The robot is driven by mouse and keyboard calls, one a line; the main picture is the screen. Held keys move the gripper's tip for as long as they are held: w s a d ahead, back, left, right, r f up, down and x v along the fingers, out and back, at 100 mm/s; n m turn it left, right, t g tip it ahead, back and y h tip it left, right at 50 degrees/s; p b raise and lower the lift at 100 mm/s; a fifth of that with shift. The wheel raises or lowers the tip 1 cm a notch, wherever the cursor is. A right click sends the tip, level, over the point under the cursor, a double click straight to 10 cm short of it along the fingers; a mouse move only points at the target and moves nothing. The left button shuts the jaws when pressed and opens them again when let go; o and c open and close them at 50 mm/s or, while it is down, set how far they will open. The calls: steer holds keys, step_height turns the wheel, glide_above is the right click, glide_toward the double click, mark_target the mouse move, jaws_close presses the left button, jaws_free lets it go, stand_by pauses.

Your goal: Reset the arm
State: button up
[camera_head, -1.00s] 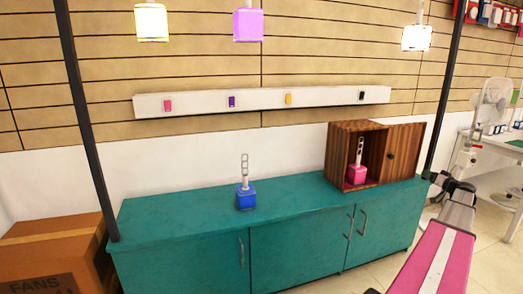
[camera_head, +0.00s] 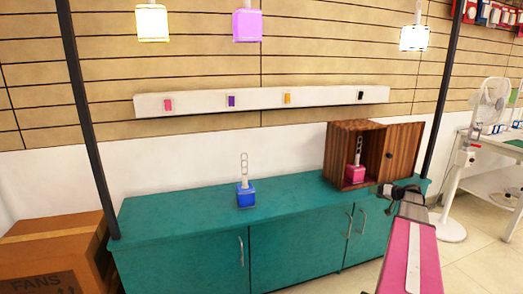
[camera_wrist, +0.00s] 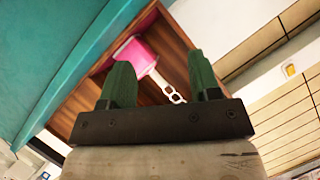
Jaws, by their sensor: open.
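My gripper (camera_head: 395,191) is at the right end of the teal cabinet, in front of the small wooden box (camera_head: 345,131). In the wrist view my gripper (camera_wrist: 161,75) has its two green fingers spread, with nothing clamped between them. The pink block with a grey chain-like top (camera_head: 355,174) stands inside the open wooden box. In the wrist view the pink block (camera_wrist: 143,52) shows beyond and between the fingers, its lower part partly hidden by the left finger. It looks apart from the fingers.
The teal cabinet (camera_head: 190,207) carries a blue block with a similar top (camera_head: 245,196); its left side is clear. The box's door (camera_head: 401,150) stands open. A white switch strip (camera_head: 207,103) is on the wall. A white fan (camera_head: 489,103) and cardboard box (camera_head: 60,240) flank the cabinet.

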steer(key=s+a+f+g+h, duration=0.1)
steer(key=s+a+f+g, duration=0.3)
steer(key=a, duration=0.7)
steer(key=s+a+f+g, duration=0.2)
steer(key=s+a+f, duration=0.25)
steer(key=a, duration=0.75)
steer(key=s+a+f+g+h, duration=0.2)
steer(key=s+a+h, duration=0.1)
steer(key=s+a, duration=0.4)
steer(key=s+a+f+g+h, duration=0.1)
steer(key=s+a+g+h, duration=0.1)
steer(key=s+a, duration=0.5)
steer(key=s+h, duration=0.1)
steer(key=s, duration=0.4)
steer(key=shift+f+g+h, duration=0.3)
steer(key=shift+f+g, duration=0.1)
